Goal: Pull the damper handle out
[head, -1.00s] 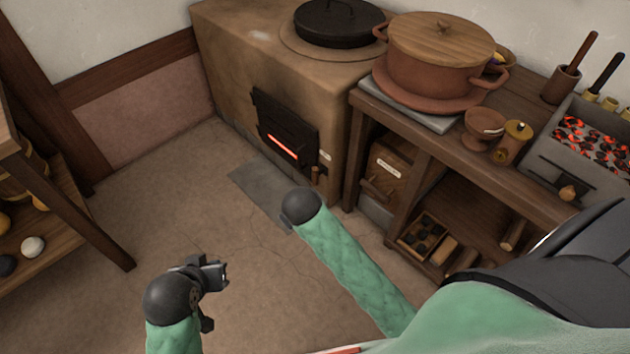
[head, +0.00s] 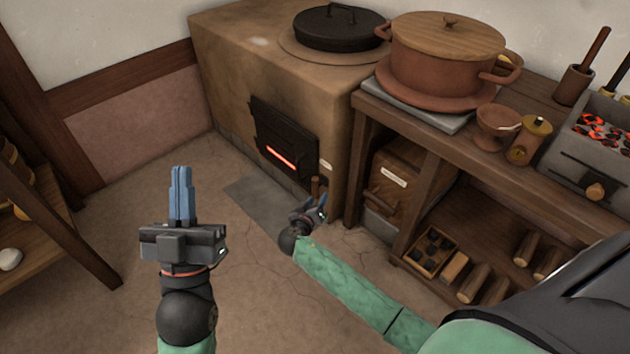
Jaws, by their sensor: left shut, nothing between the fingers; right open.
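The clay stove (head: 225,55) stands at the back, with a black fire door glowing red through a slot. A small wooden handle (head: 316,185), which looks like the damper handle, sticks up at the stove's lower right, beside the fire door. My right gripper (head: 317,209) is open, just below and in front of this handle in the picture. I cannot tell whether they touch, and the handle's lower end is hidden. My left gripper (head: 181,170) is shut and empty, its blue fingers pointing up over the floor at the left.
A wooden bench (head: 480,165) stands right of the stove, bearing a lidded clay pot (head: 430,70) and a grey ember box (head: 560,150). A drawer box (head: 390,185) sits beneath it. A shelf (head: 45,240) stands at the left. The floor between is clear.

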